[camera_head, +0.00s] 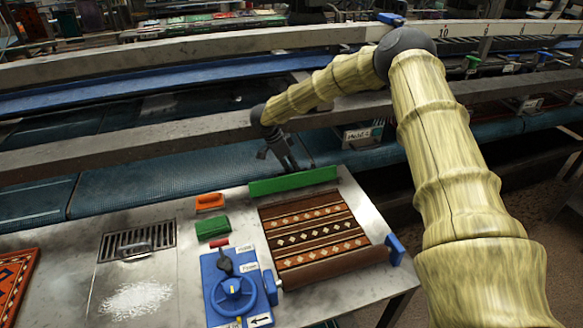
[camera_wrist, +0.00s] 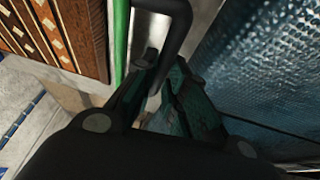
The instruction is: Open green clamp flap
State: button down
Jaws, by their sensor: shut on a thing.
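The green clamp flap (camera_head: 293,181) is a long bar along the back edge of the patterned rug (camera_head: 312,236), standing up from the bench. In the wrist view it is a thin green strip (camera_wrist: 121,45) beside the rug. My gripper (camera_head: 288,166) is behind the middle of the flap, pointing down. In the wrist view my gripper (camera_wrist: 160,80) is shut on a dark bent handle (camera_wrist: 176,30) just to the right of the green strip. Where the handle joins the flap is hidden.
A blue control box (camera_head: 236,290) with a wheel stands left of the rug. Green (camera_head: 213,227) and orange (camera_head: 210,202) brushes lie near it. A drain grate (camera_head: 137,240) and white powder (camera_head: 137,299) are further left. A blue textured belt (camera_head: 150,172) runs behind the bench.

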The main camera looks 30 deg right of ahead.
jog(key=shift+w+d+r, duration=0.1)
jog(key=shift+w+r, duration=0.15)
jog(key=shift+w, duration=0.15)
jog(key=c, duration=1.6)
grip_release()
jog(key=shift+o, duration=0.7)
jog(key=shift+w+f, duration=0.2)
jog(key=shift+f, duration=0.15)
jog(key=shift+s+r, duration=0.1)
jog(key=shift+s, duration=0.15)
jog(key=v, duration=1.2)
jog(key=shift+w, duration=0.1)
